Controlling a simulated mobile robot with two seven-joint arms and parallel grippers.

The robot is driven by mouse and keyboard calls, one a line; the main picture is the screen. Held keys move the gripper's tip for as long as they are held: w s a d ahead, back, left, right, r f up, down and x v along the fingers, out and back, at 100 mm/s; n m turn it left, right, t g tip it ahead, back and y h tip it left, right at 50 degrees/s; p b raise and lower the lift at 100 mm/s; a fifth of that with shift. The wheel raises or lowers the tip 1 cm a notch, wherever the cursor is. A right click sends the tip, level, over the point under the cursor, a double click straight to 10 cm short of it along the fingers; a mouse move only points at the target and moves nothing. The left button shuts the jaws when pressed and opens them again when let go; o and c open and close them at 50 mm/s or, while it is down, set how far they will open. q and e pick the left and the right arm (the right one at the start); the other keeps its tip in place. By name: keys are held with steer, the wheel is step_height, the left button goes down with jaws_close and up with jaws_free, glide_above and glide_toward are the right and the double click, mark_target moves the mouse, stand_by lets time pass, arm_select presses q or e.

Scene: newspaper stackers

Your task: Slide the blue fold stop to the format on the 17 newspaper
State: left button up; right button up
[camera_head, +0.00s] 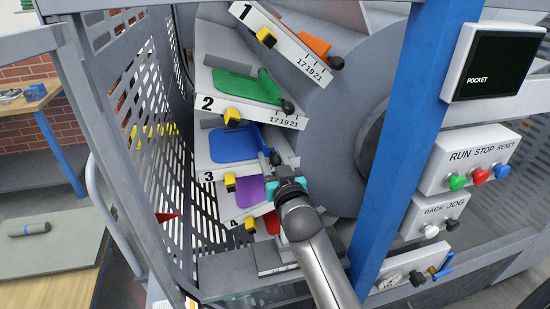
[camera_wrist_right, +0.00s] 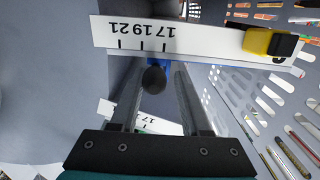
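The blue fold stop (camera_head: 235,145) is a flat blue plate in pocket 3. Its black knob (camera_wrist_right: 153,80) sits between the fingertips of my right gripper (camera_wrist_right: 157,85) in the wrist view, with a small gap visible beside it. A bit of the blue stop (camera_wrist_right: 157,64) shows behind the knob, close to the scale tick nearest the yellow clip. The scale plate (camera_wrist_right: 200,42) marked 17, 19, 21 appears inverted there. In the head view my right gripper (camera_head: 276,170) covers that scale's end. My left gripper is not in view.
The green stop (camera_head: 247,85) and orange stop (camera_head: 312,45) are in the pockets above. The purple stop (camera_head: 250,190) is below. A perforated guard (camera_head: 150,110) stands left, a blue post (camera_head: 405,140) right. Yellow clips (camera_head: 230,182) project from the pocket fronts.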

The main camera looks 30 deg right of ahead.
stand_by(0.3)
steer(key=shift+s, duration=0.1)
steer(key=shift+s, duration=0.2)
steer(key=b+v, duration=0.1)
steer(key=v, duration=1.3)
steer(key=shift+s, duration=0.3)
steer(key=shift+a, duration=0.15)
